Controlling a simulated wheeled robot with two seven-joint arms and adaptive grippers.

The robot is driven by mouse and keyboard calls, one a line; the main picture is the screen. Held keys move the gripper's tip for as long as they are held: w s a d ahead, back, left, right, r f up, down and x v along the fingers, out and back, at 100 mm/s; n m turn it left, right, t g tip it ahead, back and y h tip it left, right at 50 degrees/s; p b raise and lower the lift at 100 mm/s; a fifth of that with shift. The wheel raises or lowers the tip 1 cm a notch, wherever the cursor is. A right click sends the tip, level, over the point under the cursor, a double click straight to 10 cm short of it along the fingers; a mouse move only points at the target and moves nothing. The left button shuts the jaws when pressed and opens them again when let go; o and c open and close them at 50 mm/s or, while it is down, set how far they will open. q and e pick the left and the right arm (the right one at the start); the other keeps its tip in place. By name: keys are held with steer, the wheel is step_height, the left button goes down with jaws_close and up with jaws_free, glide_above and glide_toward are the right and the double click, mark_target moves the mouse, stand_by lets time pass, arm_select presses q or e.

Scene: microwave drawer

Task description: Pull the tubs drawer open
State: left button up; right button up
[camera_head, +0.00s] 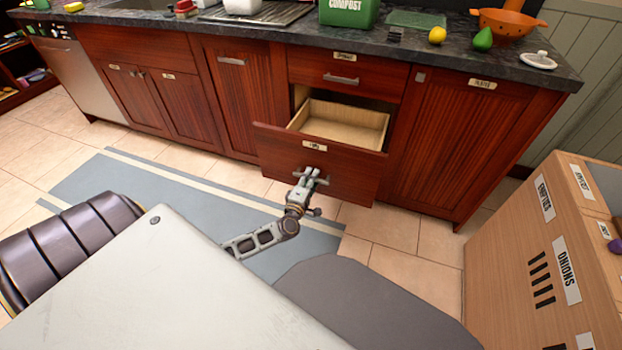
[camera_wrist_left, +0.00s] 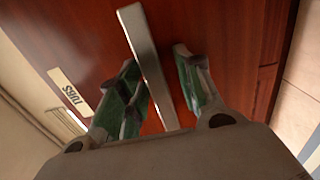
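The tubs drawer (camera_head: 275,143) stands pulled out from the lower cabinet, and its pale wooden inside looks empty. Its red-brown front carries a TUBS label, which reads clearly in the left wrist view (camera_wrist_left: 70,95). My left gripper (camera_head: 312,178) is at the drawer's handle, below the label. In the left wrist view, the green-padded fingers (camera_wrist_left: 160,88) stand apart on either side of the silver bar handle (camera_wrist_left: 148,62). The left finger is close against the bar, and a gap shows between the bar and the right finger. My right gripper is not in view.
A shut drawer (camera_head: 341,77) is above the open one, with closed cabinet doors (camera_head: 452,140) on both sides. A wooden bin unit (camera_head: 530,260) with an ONIONS label stands at the right. A blue-grey mat (camera_head: 130,190) lies on the tiled floor.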

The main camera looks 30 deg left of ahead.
arm_select(q)
steer(key=shift+r, duration=0.1)
stand_by(0.3)
steer(key=v, duration=1.2)
stand_by(0.6)
stand_by(0.5)
